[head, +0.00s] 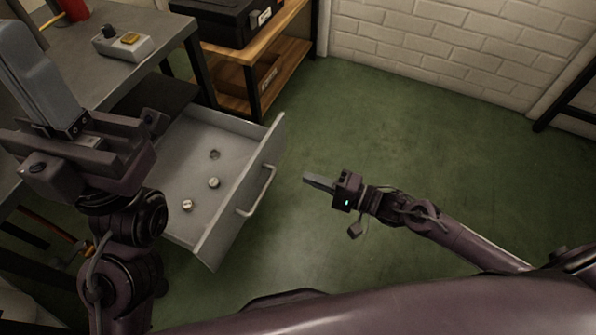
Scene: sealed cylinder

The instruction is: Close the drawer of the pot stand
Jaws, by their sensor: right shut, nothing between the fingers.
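The drawer (235,215) under the grey bench, which I take as the pot stand (150,62), is pulled far out. Its light grey front panel carries a bar handle (262,192) facing right. My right gripper (307,179) is shut and empty, its fingers pointing left toward the drawer front, with a gap between them and the handle in the picture. My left gripper (32,70) is raised close to the camera at the upper left, over the bench side. Its fingers overlap in view, so their opening is unclear. My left arm hides the drawer's near left part.
Three small round metal pieces lie in the drawer, one of them here (213,183). A small box with a knob and yellow button (128,46) sits on the bench. A wooden shelf (285,55) holding a black case (215,18) stands behind. Green floor (400,120) is clear to the right.

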